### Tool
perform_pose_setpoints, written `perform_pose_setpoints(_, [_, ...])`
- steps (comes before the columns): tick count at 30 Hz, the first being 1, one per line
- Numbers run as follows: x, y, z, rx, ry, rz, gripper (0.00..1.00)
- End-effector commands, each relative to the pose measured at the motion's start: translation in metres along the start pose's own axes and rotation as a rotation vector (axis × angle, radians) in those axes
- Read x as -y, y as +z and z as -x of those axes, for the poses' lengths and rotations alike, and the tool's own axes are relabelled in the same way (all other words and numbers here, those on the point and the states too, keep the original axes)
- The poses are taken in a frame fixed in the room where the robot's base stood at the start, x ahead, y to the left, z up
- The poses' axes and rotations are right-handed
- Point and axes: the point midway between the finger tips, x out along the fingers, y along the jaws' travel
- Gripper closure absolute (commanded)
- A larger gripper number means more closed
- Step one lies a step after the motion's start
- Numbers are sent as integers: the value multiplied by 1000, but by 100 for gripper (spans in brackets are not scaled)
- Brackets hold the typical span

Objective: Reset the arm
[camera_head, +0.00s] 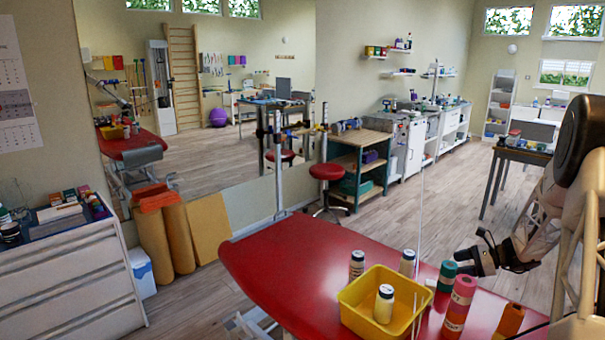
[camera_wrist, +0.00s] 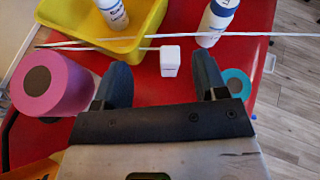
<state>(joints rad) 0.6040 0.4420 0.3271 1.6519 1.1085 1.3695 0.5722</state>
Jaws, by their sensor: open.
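My gripper (camera_head: 468,262) is at the right end of my arm, above the right part of the red table (camera_head: 300,250). In the wrist view its two dark fingers (camera_wrist: 162,80) are spread apart with nothing held between them. A small white block (camera_wrist: 170,60) shows beyond the gap, apparently on the table. A pink roll (camera_head: 459,305) stands below the gripper, and a green roll (camera_head: 446,274) stands behind it. In the wrist view the pink roll (camera_wrist: 48,88) is left of the fingers and the teal-green roll (camera_wrist: 238,82) is to the right.
A yellow bin (camera_head: 350,318) holds a white bottle (camera_head: 383,306). Two more bottles, one left (camera_head: 357,263) and one right (camera_head: 407,262), stand behind it. Thin white rods cross near the bin. An orange object (camera_head: 509,320) is at the front right. The table's left part is bare.

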Motion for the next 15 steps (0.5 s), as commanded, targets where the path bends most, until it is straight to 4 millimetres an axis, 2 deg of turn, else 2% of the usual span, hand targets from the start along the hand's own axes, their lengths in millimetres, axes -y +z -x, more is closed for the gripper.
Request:
perform_pose_setpoints(1, [-3,20,1,-13,6,30,34])
perform_pose_setpoints(6, [-18,72,-3,-61,38,126,34])
perform_pose_setpoints(15, [-64,149,-20,-157,135,293,34])
